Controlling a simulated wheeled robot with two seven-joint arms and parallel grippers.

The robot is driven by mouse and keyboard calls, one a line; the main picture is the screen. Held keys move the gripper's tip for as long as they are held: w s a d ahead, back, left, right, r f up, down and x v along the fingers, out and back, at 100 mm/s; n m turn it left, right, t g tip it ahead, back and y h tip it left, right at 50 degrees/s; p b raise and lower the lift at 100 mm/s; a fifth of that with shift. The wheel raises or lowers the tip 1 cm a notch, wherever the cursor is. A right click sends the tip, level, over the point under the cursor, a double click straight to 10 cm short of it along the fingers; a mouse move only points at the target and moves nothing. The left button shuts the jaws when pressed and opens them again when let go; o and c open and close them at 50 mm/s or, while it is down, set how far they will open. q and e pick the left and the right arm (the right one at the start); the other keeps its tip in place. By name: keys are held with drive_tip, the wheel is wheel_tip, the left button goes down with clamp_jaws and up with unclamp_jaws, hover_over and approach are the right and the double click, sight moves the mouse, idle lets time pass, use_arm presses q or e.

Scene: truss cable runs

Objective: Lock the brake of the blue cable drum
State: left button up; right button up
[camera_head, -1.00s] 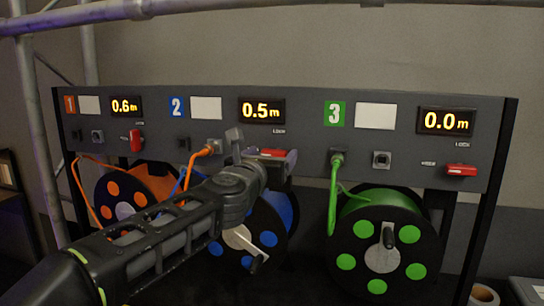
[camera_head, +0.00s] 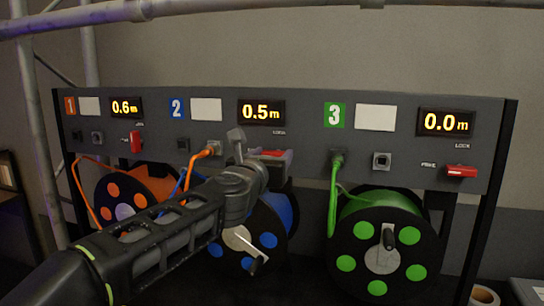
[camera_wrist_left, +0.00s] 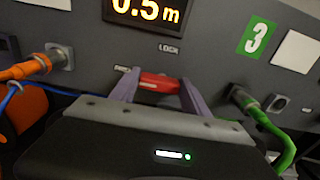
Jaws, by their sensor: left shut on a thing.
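The blue cable drum (camera_head: 268,222) hangs below panel section 2, partly hidden by my left arm. Its red brake lever (camera_head: 272,152) lies about level under the 0.5 m display, below the LOCK label. In the left wrist view the red lever (camera_wrist_left: 160,83) sits between the two fingers of my left gripper (camera_wrist_left: 160,90), which is shut on it. A FREE label is partly visible just left of the lever. In the head view my left gripper (camera_head: 276,158) reaches the panel from the left. My right gripper is not in view.
Section 1 has an orange drum (camera_head: 122,212) and an upright red lever (camera_head: 135,141). Section 3 has a green drum (camera_head: 383,245) and a level red lever (camera_head: 461,171). An orange plug (camera_wrist_left: 35,65) and a green plug (camera_wrist_left: 243,97) flank my gripper.

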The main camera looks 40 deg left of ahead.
use_arm(q)
drive_tip(key=shift+c, duration=1.1)
drive_tip(key=shift+m, duration=0.4)
drive_tip(key=m+p, duration=0.1)
drive_tip(key=m, duration=0.2)
drive_tip(key=shift+d+r, duration=0.1)
drive_tip(key=m, duration=0.5)
drive_tip(key=shift+d+p, duration=0.1)
drive_tip(key=shift+p, duration=0.25)
drive_tip(key=m+p, duration=0.1)
drive_tip(key=m, duration=0.4)
drive_tip(key=shift+w+d, duration=0.1)
drive_tip(key=shift+d, duration=0.05)
drive_tip(key=shift+m+p, duration=0.5)
drive_tip(key=shift+m, duration=1.6)
drive_tip(key=shift+d, duration=0.1)
